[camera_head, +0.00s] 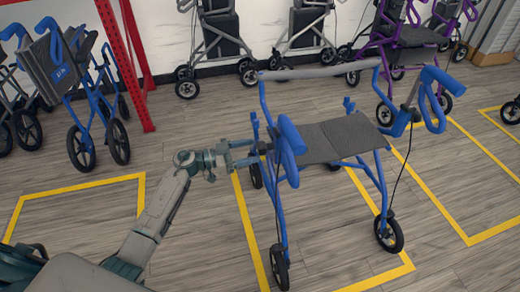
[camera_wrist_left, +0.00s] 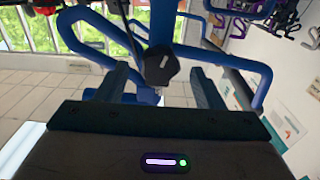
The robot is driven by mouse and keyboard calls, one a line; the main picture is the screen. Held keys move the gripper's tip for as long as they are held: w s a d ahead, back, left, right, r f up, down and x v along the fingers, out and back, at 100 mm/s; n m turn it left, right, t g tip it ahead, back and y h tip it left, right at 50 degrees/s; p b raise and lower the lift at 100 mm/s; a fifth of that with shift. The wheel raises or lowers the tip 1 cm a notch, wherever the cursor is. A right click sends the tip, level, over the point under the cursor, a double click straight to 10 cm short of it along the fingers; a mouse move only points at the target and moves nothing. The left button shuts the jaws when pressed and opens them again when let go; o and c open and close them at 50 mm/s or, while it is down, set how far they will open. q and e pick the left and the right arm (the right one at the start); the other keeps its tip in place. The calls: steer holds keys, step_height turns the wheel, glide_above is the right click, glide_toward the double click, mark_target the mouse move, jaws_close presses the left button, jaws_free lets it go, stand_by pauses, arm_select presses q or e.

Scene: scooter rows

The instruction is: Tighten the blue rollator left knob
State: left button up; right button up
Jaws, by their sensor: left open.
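The blue rollator (camera_head: 335,138) stands right of centre in the head view, with a grey seat and blue handles. My left gripper (camera_head: 252,152) reaches in from the left and is open beside the rollator's left side frame. In the left wrist view, the black left knob (camera_wrist_left: 161,64) sits on a blue tube. It shows between and just beyond the two spread fingers (camera_wrist_left: 160,85) of my gripper. Whether a finger touches it I cannot tell. In the head view, the knob is mostly hidden near the fingertips and the left handle. My right gripper is not in view.
Yellow floor lines (camera_head: 245,225) surround the rollator. Another blue rollator (camera_head: 65,75) stands back left by a red rack (camera_head: 125,65). A purple rollator (camera_head: 405,40) and grey ones (camera_head: 220,42) stand along the back wall.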

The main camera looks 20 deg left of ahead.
mark_target(259, 149)
arm_select(q)
steer(key=shift+x, duration=1.9)
steer(key=c, duration=1)
